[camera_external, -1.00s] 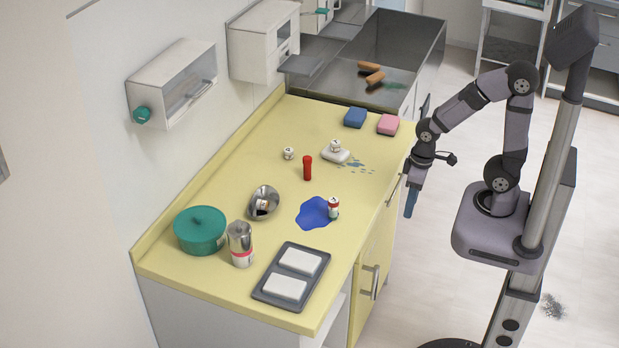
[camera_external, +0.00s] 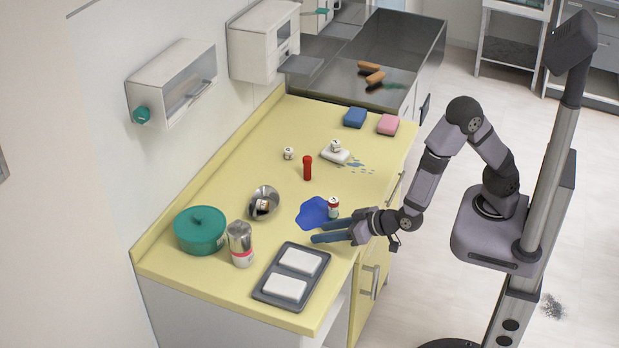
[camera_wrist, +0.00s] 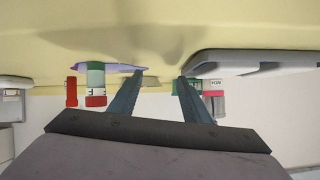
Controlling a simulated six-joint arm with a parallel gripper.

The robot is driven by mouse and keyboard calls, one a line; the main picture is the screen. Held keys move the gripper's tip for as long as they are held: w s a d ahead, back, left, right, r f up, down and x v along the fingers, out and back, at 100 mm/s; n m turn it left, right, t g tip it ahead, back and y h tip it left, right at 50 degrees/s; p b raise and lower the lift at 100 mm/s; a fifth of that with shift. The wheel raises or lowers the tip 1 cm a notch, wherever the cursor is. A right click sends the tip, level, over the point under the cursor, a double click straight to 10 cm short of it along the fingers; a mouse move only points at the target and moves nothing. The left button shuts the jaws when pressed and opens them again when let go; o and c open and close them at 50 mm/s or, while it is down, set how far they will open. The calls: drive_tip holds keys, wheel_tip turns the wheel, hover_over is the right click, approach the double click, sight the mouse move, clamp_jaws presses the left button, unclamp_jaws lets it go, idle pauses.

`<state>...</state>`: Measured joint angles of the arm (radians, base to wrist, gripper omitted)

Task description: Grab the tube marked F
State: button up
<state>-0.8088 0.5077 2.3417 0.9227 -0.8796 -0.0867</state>
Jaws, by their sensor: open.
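A small tube (camera_external: 333,207) with a red cap and a white label stands upright at the right edge of a blue spill (camera_external: 312,212). In the wrist view, which is upside down, the tube (camera_wrist: 95,84) shows a red cap, a green lower part and a dark mark that looks like an F. My gripper (camera_external: 319,232) is open and empty, reaching over the counter just in front of the tube. In the wrist view the tube lies left of my open fingers (camera_wrist: 160,78), not between them.
A grey tray (camera_external: 257,293) with white blocks lies in front of my gripper. A steel can (camera_external: 240,246), green pot (camera_external: 200,231) and steel bowl (camera_external: 263,191) stand left. A red tube (camera_external: 307,168) and small white jars (camera_external: 288,153) are farther back. The yellow counter's back left is clear.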

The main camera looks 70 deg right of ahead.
sight(337, 209)
drive_tip(key=shift+s+d+f+m+t+h, duration=0.15)
drive_tip(key=shift+f+m+t+h, duration=0.15)
drive_tip(key=shift+t+h, duration=0.25)
drive_tip(key=shift+s+d+r+t+h, duration=0.15)
drive_tip(key=shift+s+d+t+h, duration=0.15)
drive_tip(key=shift+h, duration=0.25)
drive_tip(key=s+d+m+h, duration=0.1)
drive_tip(key=h, duration=0.1)
drive_tip(key=s+d+m+t+h, duration=0.1)
drive_tip(key=d, duration=0.1)
drive_tip(key=s+d+t+h+b, duration=0.1)
drive_tip(key=h, duration=0.1)
drive_tip(key=shift+d+m+h, duration=0.3)
drive_tip(key=shift+d+m, duration=0.1)
drive_tip(key=shift+s+d+m+h, duration=0.25)
drive_tip(key=shift+d+m+h, duration=0.05)
drive_tip(key=shift+d+h, duration=0.25)
drive_tip(key=shift+p+x, duration=0.4)
drive_tip(key=shift+x, duration=0.65)
drive_tip(key=shift+w+d+r+p, duration=0.1)
drive_tip(key=shift+w+d+p, duration=0.1)
drive_tip(key=shift+w+p, duration=0.2)
drive_tip(key=p+x, duration=0.1)
drive_tip(key=x, duration=0.2)
drive_tip(key=shift+w+d, duration=0.1)
drive_tip(key=shift+w+d+p, duration=0.25)
drive_tip(key=shift+w+p, duration=0.05)
drive_tip(key=shift+w, duration=0.2)
